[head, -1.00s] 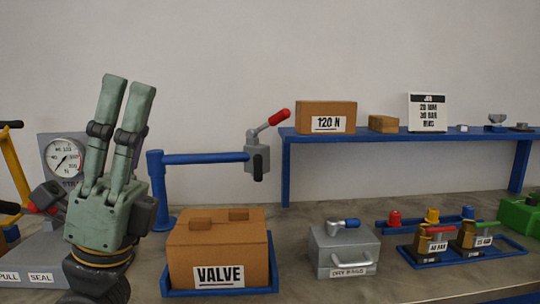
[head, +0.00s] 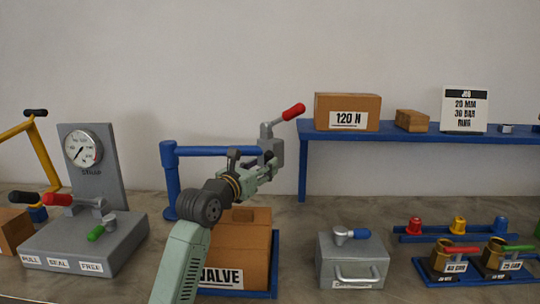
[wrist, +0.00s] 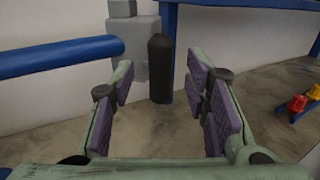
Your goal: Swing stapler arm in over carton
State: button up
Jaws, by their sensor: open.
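The stapler arm is a blue horizontal bar (head: 215,150) on a blue post (head: 171,185). At its right end is a grey stapler head (head: 277,150) with a red-tipped lever (head: 293,112). The bar shows behind and above the VALVE carton (head: 262,245), which sits in a blue tray (head: 274,268); my arm covers part of the carton. My gripper (head: 266,170) is open at the stapler head. In the wrist view, a black handle (wrist: 160,70) hangs below the head (wrist: 135,45), between my open fingers (wrist: 163,90), with gaps on both sides.
A grey strap station (head: 85,240) with a gauge and levers stands left. A blue shelf (head: 420,138) with a 120 N box (head: 347,112) is right of the stapler head. A grey case (head: 352,258) and a tray of valves (head: 475,270) stand on the bench at right.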

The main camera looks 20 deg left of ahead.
jog(key=w, duration=0.1)
jog(key=w+p, duration=0.1)
jog(key=w, duration=0.2)
jog(key=shift+w+d, duration=0.4)
grip_shut()
dwell(0.5)
